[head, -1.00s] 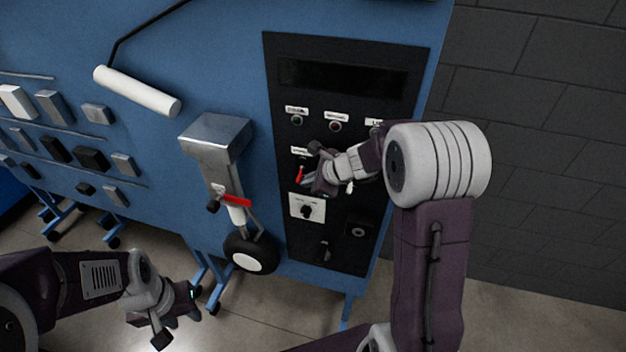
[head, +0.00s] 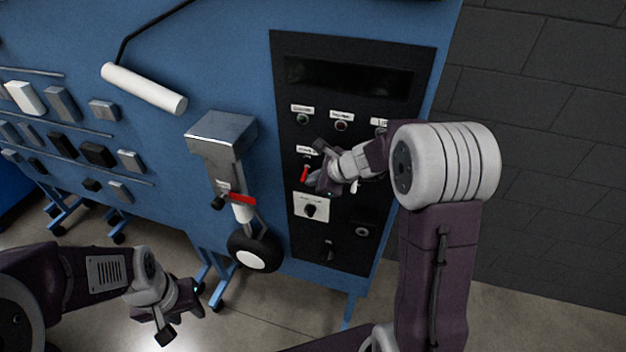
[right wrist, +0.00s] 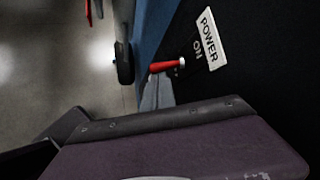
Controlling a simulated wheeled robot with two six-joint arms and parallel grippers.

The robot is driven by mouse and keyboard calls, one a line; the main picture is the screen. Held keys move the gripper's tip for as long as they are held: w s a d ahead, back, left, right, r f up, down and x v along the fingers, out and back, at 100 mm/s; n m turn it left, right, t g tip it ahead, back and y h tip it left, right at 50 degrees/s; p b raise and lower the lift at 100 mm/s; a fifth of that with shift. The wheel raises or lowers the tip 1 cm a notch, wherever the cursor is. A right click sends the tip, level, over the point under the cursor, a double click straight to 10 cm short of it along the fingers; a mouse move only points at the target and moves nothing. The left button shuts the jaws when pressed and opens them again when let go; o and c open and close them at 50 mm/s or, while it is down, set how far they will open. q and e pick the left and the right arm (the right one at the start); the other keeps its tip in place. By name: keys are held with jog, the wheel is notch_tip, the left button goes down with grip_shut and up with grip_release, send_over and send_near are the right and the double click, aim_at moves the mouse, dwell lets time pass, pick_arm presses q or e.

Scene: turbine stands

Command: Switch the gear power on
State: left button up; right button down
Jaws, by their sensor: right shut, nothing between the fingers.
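The power switch is a small red lever (head: 305,174) on the black control panel (head: 346,255), its handle slanting downward in the head view. In the right wrist view the red lever (right wrist: 165,66) sticks out beside a white label (right wrist: 207,38) reading POWER and ON. My right gripper (head: 314,179) is shut and empty, its fingertips right beside the lever. Whether they touch it cannot be told. Its grey fingertips (right wrist: 154,96) show just below the lever in the wrist view. My left gripper (head: 183,318) is open and empty, low at the left, away from the panel.
A knob (head: 311,210) on a white plate sits below the lever. Indicator lights (head: 302,119) and a dark display (head: 350,78) are above. A landing-gear model with a wheel (head: 254,251) and red piece (head: 240,198) hangs left of the panel on the blue stand (head: 250,60).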

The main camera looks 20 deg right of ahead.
jog(key=shift+r, duration=0.45)
jog(key=shift+a+r, duration=0.1)
jog(key=shift+r, duration=0.45)
jog(key=shift+p, duration=0.3)
